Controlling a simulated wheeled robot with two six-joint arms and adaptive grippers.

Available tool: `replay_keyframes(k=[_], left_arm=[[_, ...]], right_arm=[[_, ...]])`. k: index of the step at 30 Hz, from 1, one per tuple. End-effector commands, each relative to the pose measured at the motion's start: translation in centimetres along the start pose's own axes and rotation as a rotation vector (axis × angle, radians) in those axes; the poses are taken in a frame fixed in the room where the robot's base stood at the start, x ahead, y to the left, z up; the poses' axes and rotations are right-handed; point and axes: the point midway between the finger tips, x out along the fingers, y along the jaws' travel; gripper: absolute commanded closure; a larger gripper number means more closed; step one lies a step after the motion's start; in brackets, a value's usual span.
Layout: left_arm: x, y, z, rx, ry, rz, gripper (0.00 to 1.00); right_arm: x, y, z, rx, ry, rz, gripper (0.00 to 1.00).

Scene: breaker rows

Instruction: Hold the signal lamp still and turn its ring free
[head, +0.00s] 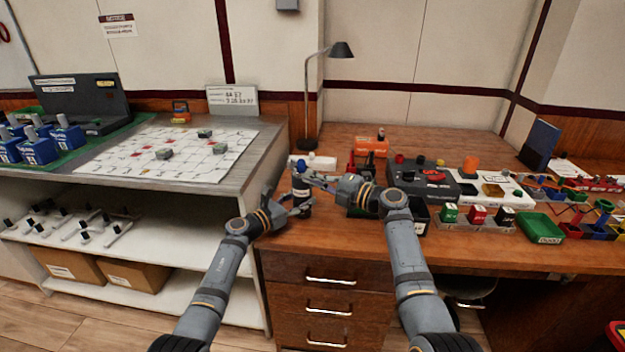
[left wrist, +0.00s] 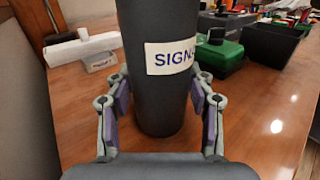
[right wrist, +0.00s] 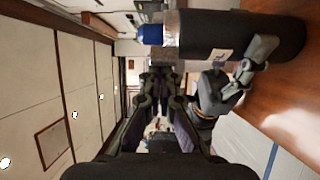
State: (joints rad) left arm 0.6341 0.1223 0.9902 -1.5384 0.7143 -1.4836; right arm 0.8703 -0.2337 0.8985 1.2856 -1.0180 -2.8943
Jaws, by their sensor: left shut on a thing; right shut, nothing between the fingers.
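The signal lamp (head: 301,196) stands on the desk near its left front edge. It is a dark cylinder with a white label that reads "SIGN", and it fills the middle of the left wrist view (left wrist: 160,90). My left gripper (head: 297,205) is shut around its lower body. In the right wrist view the lamp (right wrist: 265,38) shows a blue top (right wrist: 150,34) and a silver-grey band, likely the ring (right wrist: 172,34).
A white block (head: 318,162) lies behind the lamp. A black bin (head: 415,215), a dark device box (head: 425,178) and a green tray (head: 540,228) stand to the right. A desk lamp (head: 310,110) rises behind. The desk's front edge is close.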

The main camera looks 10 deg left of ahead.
Motion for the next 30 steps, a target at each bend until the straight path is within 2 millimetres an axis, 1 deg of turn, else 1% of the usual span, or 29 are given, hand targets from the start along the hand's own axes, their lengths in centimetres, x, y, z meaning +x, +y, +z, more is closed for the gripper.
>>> replay_keyframes(k=[1, 18, 30], left_arm=[[0.0, 0.0, 0.2, 0.001, -0.004, 0.0, 1.0], [0.0, 0.0, 0.2, 0.001, -0.004, 0.0, 1.0], [0.0, 0.0, 0.2, 0.001, -0.004, 0.0, 1.0]], right_arm=[[-0.1, 0.0, 0.2, -0.001, -0.002, -0.001, 1.0], [-0.8, 0.0, 2.6, 0.0, -0.003, -0.001, 1.0], [-0.8, 0.1, 3.3, 0.0, -0.003, -0.001, 1.0]])
